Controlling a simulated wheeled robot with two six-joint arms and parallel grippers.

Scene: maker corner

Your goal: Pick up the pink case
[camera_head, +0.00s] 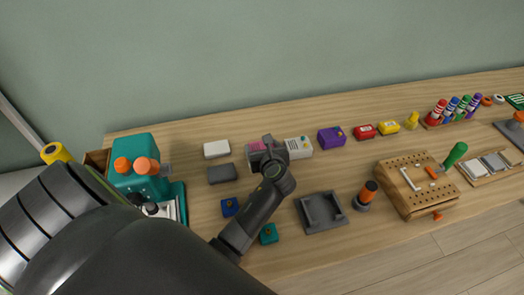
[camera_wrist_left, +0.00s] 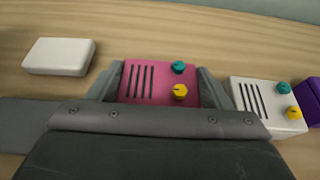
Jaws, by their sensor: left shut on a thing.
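The pink case (camera_head: 256,146) lies on the wooden bench, mostly hidden by my arm in the head view. In the left wrist view the pink case (camera_wrist_left: 148,84) shows dark slots, a teal knob and a yellow knob. My left gripper (camera_head: 267,153) reaches over it from the front. In the left wrist view the fingers of my left gripper (camera_wrist_left: 158,88) stand on both sides of the case and are shut on it. I cannot tell whether the case is clear of the bench. My right gripper is not in view.
A white case with knobs (camera_head: 299,147) stands close on the right, then a purple case (camera_head: 331,138). A plain white block (camera_head: 216,149) and a dark grey block (camera_head: 222,174) lie left. A grey tray (camera_head: 308,222) and pegboard box (camera_head: 399,203) stand front right.

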